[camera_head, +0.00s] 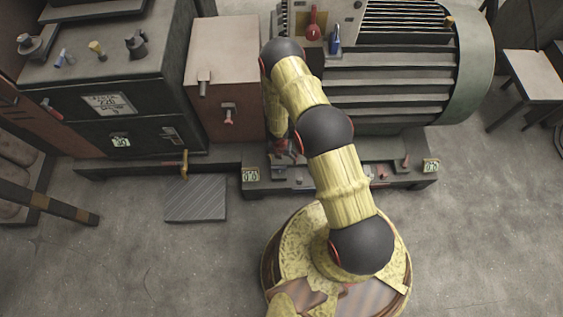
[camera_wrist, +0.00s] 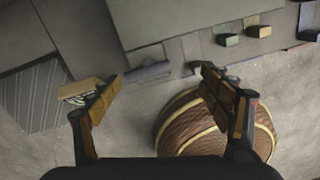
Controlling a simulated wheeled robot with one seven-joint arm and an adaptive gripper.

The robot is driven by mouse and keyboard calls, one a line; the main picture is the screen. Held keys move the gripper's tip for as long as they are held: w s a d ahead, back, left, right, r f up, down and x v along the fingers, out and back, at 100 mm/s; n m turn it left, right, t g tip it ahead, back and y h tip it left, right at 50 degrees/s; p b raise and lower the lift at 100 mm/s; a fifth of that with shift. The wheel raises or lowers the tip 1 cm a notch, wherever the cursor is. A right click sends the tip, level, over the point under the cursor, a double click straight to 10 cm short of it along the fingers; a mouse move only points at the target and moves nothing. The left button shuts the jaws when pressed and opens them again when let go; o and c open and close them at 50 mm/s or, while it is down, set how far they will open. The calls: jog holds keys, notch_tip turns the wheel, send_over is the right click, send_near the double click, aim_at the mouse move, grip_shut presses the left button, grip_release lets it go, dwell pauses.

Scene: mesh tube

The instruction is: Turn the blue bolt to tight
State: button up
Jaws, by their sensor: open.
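My gripper (camera_head: 281,150) hangs low beside the front of the big motor's base, partly hidden by my own arm. In the wrist view its two fingers (camera_wrist: 160,85) are spread wide with nothing held. A grey-blue rod-like piece (camera_wrist: 148,73) shows beyond the fingers, near the left fingertip; I cannot tell whether it is a bolt. A blue upright fitting (camera_head: 335,41) stands on the motor's top face, beside a red one (camera_head: 313,27). Another small blue fitting (camera_head: 65,56) is on the dark left cabinet. I cannot tell which blue piece is the bolt.
The motor (camera_head: 400,85) and brown box (camera_head: 222,85) stand on a low dark base (camera_head: 400,184). Numbered tags (camera_head: 250,175) and small fittings line its front. A striped floor plate (camera_head: 195,200) lies at left. Open concrete floor (camera_head: 480,240) is at right.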

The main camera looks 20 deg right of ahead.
aim_at(279, 167)
jog(key=shift+a+n+y, duration=0.4)
jog(key=shift+a+n, duration=0.6)
jog(key=shift+n, duration=0.2)
jog(key=shift+f+b, duration=1.85)
jog(key=shift+f, duration=2.1)
jog(key=shift+c, duration=1)
jog(key=c, duration=1)
jog(key=shift+o, duration=0.2)
